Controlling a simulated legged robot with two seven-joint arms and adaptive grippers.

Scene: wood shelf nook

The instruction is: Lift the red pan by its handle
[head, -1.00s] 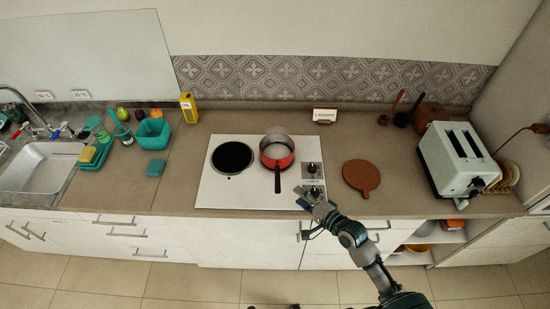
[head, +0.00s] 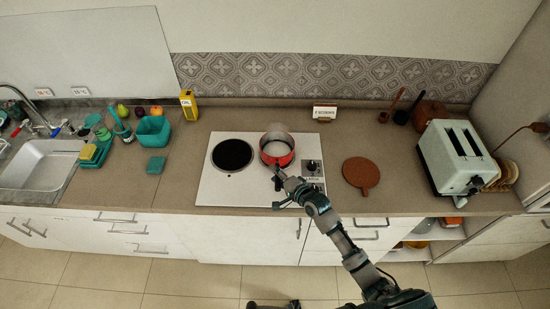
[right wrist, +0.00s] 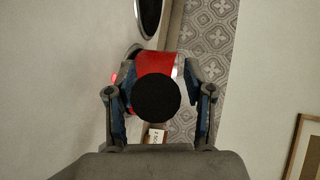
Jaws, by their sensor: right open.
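The red pan (head: 279,160) stands on the right burner of the white cooktop (head: 216,190), its handle toward the front. My right gripper (head: 277,180) is at the handle, in front of the pan, and covers most of it in the head view. In the right wrist view the round black handle end (right wrist: 157,101) faces the camera between the two open fingers, with gaps on both sides. The red pan body (right wrist: 160,64) shows beyond it. Whether a finger touches the handle farther along is hidden. My left gripper is not in view.
A second black burner (head: 232,155) is left of the pan, with knobs (head: 313,167) on the right. A round brown board (head: 361,172) and a toaster (head: 462,157) stand farther right. A teal container (head: 153,133) and the sink (head: 40,168) are at left.

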